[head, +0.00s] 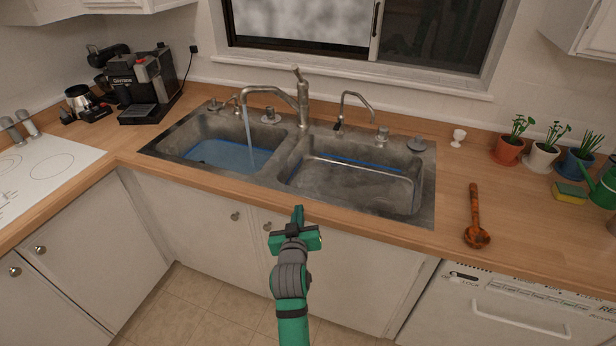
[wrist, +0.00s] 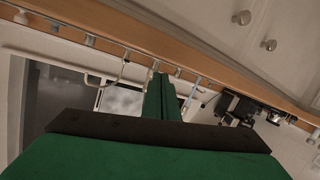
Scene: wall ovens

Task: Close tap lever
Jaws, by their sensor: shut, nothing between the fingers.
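The main tap (head: 302,104) is a metal faucet behind the double sink (head: 428,200). Its lever (head: 297,74) sticks up from the top of the tap body and leans a little left. The spout points left, and water (head: 247,122) runs from it into the left basin. My gripper (head: 298,212) is green with dark parts and is shut and empty. It is in front of the counter's front edge, well short of the tap and apart from it. In the wrist view my closed fingers (wrist: 161,82) point toward the counter and window; I cannot make out the lever there.
A smaller curved faucet (head: 353,97) stands right of the main tap. A coffee machine (head: 146,86) is at the left, and a wooden spoon (head: 475,218) lies at the right. Potted plants (head: 508,150) line the back right. The space above the basins is free.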

